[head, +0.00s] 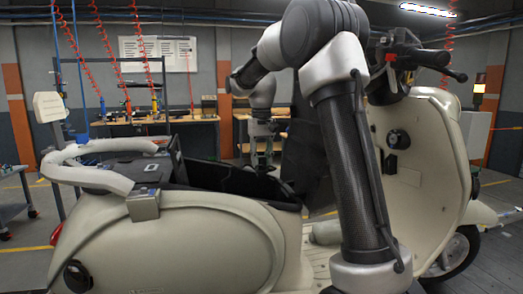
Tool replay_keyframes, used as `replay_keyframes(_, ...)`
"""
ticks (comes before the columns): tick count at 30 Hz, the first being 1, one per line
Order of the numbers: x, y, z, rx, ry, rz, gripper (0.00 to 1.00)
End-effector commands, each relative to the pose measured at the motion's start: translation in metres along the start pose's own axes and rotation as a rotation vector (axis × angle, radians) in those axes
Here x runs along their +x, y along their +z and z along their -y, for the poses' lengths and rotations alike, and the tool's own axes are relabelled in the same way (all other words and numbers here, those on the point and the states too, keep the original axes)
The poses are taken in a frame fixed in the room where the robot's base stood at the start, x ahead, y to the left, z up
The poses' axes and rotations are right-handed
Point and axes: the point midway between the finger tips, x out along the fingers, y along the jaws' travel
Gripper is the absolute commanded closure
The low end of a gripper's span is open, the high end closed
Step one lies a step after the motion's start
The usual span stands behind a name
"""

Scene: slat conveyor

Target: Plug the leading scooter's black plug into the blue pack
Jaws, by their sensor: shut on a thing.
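A cream scooter (180,240) fills the front of the head view, its handlebar end to the right. Its underseat bay (235,180) is open, with dark walls. My gripper (263,166) hangs pointing down over the right part of this bay, small and partly lost against the dark background. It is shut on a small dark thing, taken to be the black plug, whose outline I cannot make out. No blue pack shows; the inside of the bay is hidden behind the scooter's near side. I cannot tell how far the gripper is above the bay.
A dark upright panel (306,135) stands at the bay's right end, close to my arm. A pale grab rail (95,180) curves around the scooter's rear. Handlebars (425,60) rise at the right. Workbenches (150,122) with tools stand behind, under red coiled hoses (75,45).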

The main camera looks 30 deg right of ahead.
Motion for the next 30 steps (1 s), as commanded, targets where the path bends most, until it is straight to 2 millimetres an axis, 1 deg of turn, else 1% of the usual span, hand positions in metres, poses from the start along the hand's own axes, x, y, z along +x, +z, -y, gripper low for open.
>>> replay_keyframes(3,0.015,0.001,0.0,0.0,0.0,0.002,0.98)
replay_keyframes(30,0.123,0.001,0.0,0.0,0.001,0.003,0.98)
